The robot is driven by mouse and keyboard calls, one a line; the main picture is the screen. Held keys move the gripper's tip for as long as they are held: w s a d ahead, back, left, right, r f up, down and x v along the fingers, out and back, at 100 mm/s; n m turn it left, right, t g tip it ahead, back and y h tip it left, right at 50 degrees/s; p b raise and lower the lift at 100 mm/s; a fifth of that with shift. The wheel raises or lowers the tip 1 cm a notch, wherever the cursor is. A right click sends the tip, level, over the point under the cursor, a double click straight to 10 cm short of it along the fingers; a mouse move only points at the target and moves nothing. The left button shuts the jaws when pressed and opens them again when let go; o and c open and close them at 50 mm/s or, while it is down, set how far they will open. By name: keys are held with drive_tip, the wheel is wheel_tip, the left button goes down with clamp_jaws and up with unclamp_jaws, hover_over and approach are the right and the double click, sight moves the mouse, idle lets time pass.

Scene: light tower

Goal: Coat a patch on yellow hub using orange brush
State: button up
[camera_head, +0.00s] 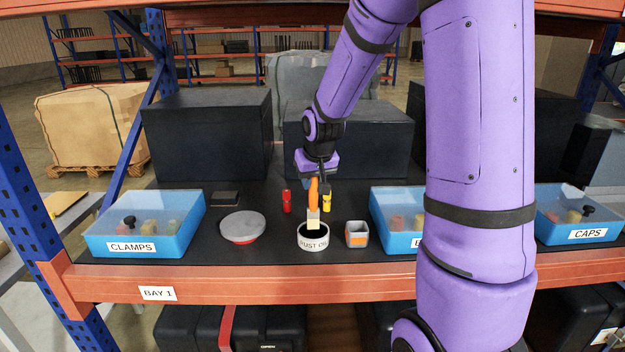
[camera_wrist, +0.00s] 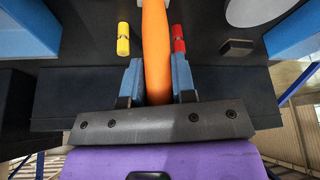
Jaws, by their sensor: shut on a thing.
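The orange brush (camera_head: 313,192) hangs upright, with its pale bristles downward. My gripper (camera_head: 316,178) is shut on its orange handle (camera_wrist: 156,40), with a blue finger on each side in the wrist view. The bristle end overlaps the opening of a round pot (camera_head: 313,244) labelled "RUST O…"; I cannot tell whether it touches the contents. The yellow hub (camera_head: 327,203), a small upright cylinder, stands just right of the brush, and also shows in the wrist view (camera_wrist: 123,39). The brush and hub appear apart.
A red cylinder (camera_head: 287,201) stands left of the brush. A grey round lid-like disc (camera_head: 243,226) and a grey-orange square cup (camera_head: 357,234) flank the pot. Blue bins (camera_head: 108,240) stand at both sides. Large dark boxes (camera_head: 207,130) stand behind. The shelf's orange front beam (camera_head: 240,283) is near.

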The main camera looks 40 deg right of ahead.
drive_tip(key=shift+f, duration=0.55)
idle(1.7)
drive_tip(key=shift+r, duration=3.55)
